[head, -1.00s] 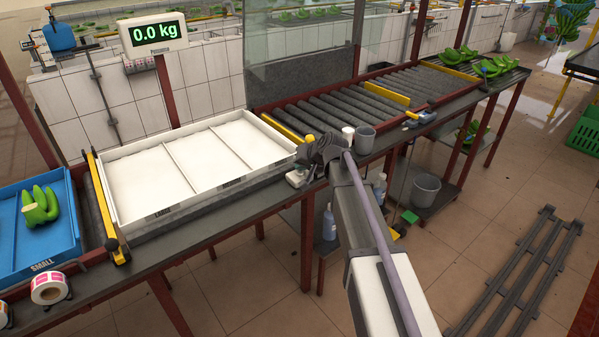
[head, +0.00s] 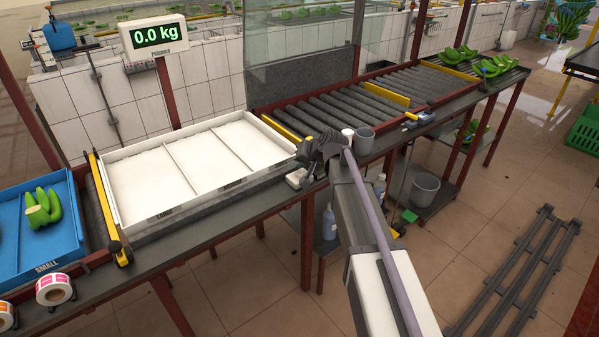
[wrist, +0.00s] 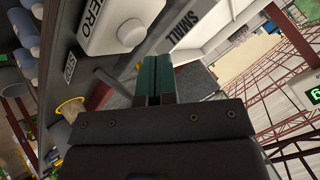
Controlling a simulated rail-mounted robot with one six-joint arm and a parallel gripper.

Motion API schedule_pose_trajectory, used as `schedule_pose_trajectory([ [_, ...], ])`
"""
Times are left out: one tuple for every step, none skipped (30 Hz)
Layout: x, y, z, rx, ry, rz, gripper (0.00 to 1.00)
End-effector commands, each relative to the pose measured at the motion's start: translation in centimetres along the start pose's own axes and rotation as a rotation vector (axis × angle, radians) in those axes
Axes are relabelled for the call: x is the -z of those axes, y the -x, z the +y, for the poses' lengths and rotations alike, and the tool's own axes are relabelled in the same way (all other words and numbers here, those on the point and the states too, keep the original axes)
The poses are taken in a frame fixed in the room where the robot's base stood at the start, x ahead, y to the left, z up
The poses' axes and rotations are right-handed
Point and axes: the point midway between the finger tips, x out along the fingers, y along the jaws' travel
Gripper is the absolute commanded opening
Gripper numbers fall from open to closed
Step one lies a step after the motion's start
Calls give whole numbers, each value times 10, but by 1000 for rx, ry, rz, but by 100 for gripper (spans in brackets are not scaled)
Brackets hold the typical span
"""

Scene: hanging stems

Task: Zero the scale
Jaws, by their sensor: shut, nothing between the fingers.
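The scale display (head: 154,36) reads 0.0 kg in green. An empty white three-part tray (head: 165,214) lies on the scale platform. A small white box (head: 296,178) stands on the bench at the tray's right end; in the wrist view the box (wrist: 95,30) is marked ZERO and has a round white button (wrist: 131,32). My gripper (head: 304,160) is over this box in the head view, partly covering it. In the wrist view its teal fingers (wrist: 155,75) are shut and empty, their tips just beside the button. I cannot tell whether they touch it.
A roller conveyor (head: 335,106) runs to the right, with green bananas at its far end. A blue tray (head: 64,254) with bananas and label rolls (head: 54,289) are at the left.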

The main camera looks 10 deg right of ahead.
Motion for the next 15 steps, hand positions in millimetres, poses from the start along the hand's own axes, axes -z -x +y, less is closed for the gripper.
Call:
schedule_pose_trajectory([
  [2, 3, -2, 0, 0, 0, 0],
  [4, 5, -4, 0, 0, 0, 0],
  [6, 8, -6, 0, 0, 0, 0],
  [8, 10, -8, 0, 0, 0, 0],
  [9, 13, -9, 0, 0, 0, 0],
  [12, 16, -12, 0, 0, 0, 0],
  [13, 18, -13, 0, 0, 0, 0],
  [15, 20, -15, 0, 0, 0, 0],
  [17, 23, -17, 0, 0, 0, 0],
  [18, 25, -18, 0, 0, 0, 0],
  [20, 27, -20, 0, 0, 0, 0],
  [22, 30, -22, 0, 0, 0, 0],
  [23, 32, -23, 0, 0, 0, 0],
  [25, 34, -25, 0, 0, 0, 0],
  [26, 36, -26, 0, 0, 0, 0],
])
